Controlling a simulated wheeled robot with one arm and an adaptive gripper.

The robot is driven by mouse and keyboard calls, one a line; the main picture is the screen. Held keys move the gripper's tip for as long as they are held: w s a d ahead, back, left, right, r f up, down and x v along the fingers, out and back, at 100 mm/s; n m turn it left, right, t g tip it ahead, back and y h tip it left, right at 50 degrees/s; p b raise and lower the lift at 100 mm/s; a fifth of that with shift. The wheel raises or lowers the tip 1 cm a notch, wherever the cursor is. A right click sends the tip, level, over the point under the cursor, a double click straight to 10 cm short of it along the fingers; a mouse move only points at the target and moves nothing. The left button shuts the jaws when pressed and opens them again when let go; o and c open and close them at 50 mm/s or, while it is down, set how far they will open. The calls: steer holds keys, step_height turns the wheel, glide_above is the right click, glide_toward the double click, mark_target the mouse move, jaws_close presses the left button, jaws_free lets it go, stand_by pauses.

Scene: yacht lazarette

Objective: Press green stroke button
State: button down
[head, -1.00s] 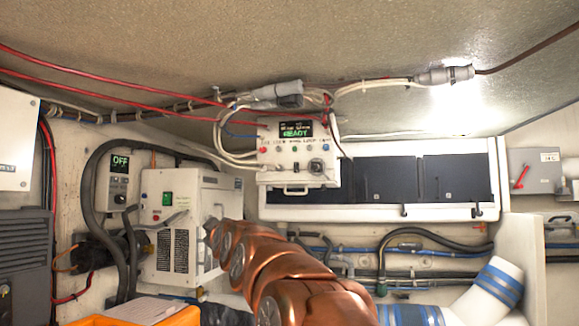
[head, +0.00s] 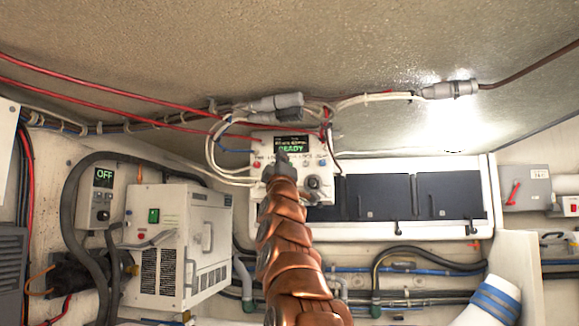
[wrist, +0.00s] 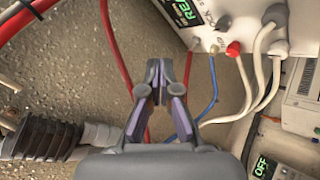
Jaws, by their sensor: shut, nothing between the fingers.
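The white control box (head: 322,190) with a lit green READY display (head: 292,145) hangs under the ceiling in the head view. A row of small coloured buttons runs below the display, with a red one (head: 257,163) at its left end. My gripper (head: 283,158) is in front of the box just under the display and hides part of that row; I cannot make out the green button. In the wrist view my gripper (wrist: 160,68) is shut and empty. The box (wrist: 220,12) is at the upper right there, apart from the fingers in the picture.
A grey cable connector (head: 275,103) lies above the box. A white machine (head: 160,250) stands at left; dark panels (head: 450,195) are right.

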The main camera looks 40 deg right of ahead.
steer(key=shift+w+d, duration=0.1)
steer(key=shift+d, duration=0.05)
steer(key=w+d+p, duration=0.3)
steer(key=w+d, duration=0.1)
steer(key=d, duration=0.2)
steer(key=shift+w+d, duration=0.35)
steer(key=shift+d, duration=0.05)
stand_by(0.6)
steer(key=shift+w+d+p, duration=0.15)
steer(key=shift+p, duration=0.2)
stand_by(1.2)
steer(key=shift+w+d+f+p, duration=0.1)
steer(key=shift+w+d+p, duration=0.1)
steer(key=shift+d+p, duration=0.1)
